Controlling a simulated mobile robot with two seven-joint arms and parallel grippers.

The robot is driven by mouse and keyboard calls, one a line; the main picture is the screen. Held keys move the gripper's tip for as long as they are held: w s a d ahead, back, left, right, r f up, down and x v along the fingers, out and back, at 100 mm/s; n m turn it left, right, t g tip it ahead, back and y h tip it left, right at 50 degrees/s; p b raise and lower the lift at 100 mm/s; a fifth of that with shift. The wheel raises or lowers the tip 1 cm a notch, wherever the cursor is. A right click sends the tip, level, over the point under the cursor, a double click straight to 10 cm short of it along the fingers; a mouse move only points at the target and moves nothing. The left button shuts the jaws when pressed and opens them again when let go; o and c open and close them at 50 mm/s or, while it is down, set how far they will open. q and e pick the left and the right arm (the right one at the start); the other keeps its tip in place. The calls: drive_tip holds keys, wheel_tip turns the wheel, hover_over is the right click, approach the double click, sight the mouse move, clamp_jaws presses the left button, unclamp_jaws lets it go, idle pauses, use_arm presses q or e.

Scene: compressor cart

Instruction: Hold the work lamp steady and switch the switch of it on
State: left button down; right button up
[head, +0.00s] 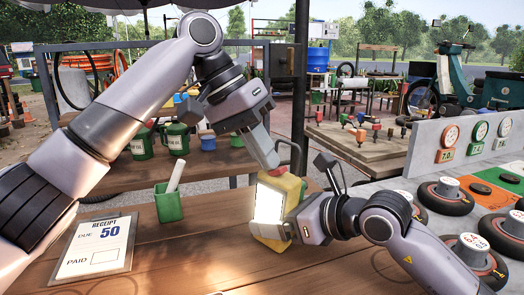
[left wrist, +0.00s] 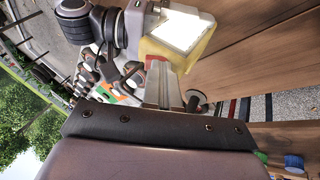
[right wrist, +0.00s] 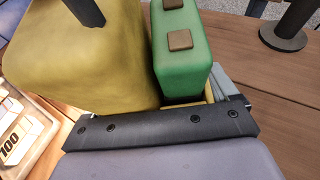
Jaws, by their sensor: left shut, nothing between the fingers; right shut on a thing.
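The work lamp (head: 265,229) has a yellow body and a bright white front panel, above the wooden table. It also shows in the left wrist view (left wrist: 207,36) and fills the left of the right wrist view (right wrist: 85,60). My right gripper (head: 292,219) is shut on the lamp from the right; its fingertips are mostly hidden. My left gripper (head: 272,164) is shut and empty, with its fingertips at the lamp's top edge. I cannot tell whether they touch it. The switch is not clearly visible.
A green block with brown squares (right wrist: 180,50) is beside the lamp in the right wrist view. A green cup (head: 168,205) with a pale stick and a receipt board (head: 92,250) are on the left of the table. Wheels (head: 441,199) lie at the right.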

use_arm(q)
drive_tip(key=shift+s+d+f, duration=0.2)
drive_tip(key=shift+d+f, duration=0.1)
drive_tip(key=shift+f, duration=0.05)
use_arm(e)
drive_tip(key=shift+a, duration=0.2)
drive_tip(key=shift+d+f, duration=0.1)
drive_tip(key=shift+f, duration=0.2)
use_arm(q)
drive_tip(key=w+v, duration=0.2)
drive_tip(key=v, duration=1.2)
drive_tip(key=shift+a+r, duration=0.25)
drive_tip(key=shift+a, duration=0.05)
use_arm(e)
drive_tip(key=shift+f, duration=0.1)
use_arm(q)
drive_tip(key=shift+s, duration=0.1)
use_arm(e)
drive_tip(key=shift+d, duration=0.1)
drive_tip(key=o, duration=1.1)
drive_tip(key=shift+o, duration=0.6)
drive_tip(key=shift+w, duration=0.1)
